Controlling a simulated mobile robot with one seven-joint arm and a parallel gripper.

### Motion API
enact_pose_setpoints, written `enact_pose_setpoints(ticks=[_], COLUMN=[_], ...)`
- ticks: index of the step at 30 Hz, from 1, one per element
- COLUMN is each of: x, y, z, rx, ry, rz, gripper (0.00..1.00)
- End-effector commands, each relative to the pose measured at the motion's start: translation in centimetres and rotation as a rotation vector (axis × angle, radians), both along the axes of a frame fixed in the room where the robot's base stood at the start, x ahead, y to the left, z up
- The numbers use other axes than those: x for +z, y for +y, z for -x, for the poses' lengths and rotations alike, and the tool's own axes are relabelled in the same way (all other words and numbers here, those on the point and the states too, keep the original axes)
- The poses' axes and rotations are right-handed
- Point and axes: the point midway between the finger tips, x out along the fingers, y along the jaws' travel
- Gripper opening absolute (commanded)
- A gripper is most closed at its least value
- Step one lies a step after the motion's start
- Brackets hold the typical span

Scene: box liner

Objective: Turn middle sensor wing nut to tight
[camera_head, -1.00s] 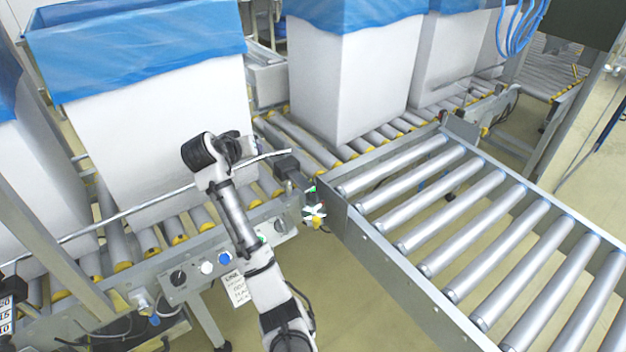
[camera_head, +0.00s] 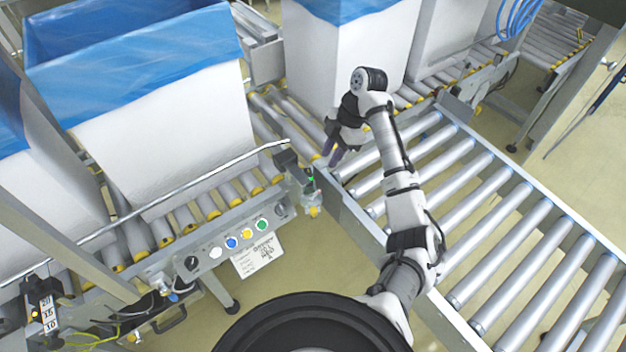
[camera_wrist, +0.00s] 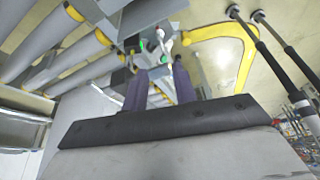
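In the head view a dark sensor block (camera_head: 287,159) sits at the end of a bent rail, with a small green light on the bracket (camera_head: 309,180) beside it. A small yellow part (camera_head: 314,211) hangs below. The wing nut itself is too small to make out with certainty. My gripper (camera_head: 331,154) is just right of and slightly above the sensor block, apart from it, over the corner of the roller conveyor. In the wrist view the two purple fingers of my gripper (camera_wrist: 160,88) are apart with nothing between them. Green lights on the sensor assembly (camera_wrist: 160,36) show just beyond the fingertips.
The right roller conveyor (camera_head: 463,300) lies under my arm. Tall white boxes with blue liners (camera_head: 160,140) stand on the left conveyor. A button panel (camera_head: 240,240) with a hanging paper tag (camera_head: 258,256) is left of the sensor. A yellow curved bar (camera_wrist: 246,60) shows in the wrist view.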

Motion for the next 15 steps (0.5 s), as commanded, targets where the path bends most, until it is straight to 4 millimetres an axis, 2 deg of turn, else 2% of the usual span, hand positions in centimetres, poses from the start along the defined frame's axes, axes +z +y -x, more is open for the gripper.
enact_pose_setpoints(ticks=[5,8,15], x=[-1.5,-3.0,-7.9], y=[0.6,1.2,3.0], z=[0.4,0.7,1.4], rx=[0.012,0.011,0.009], ry=[0.006,0.007,0.006], rz=[-0.01,-0.01,-0.01], gripper=[0.28,0.28,0.28])
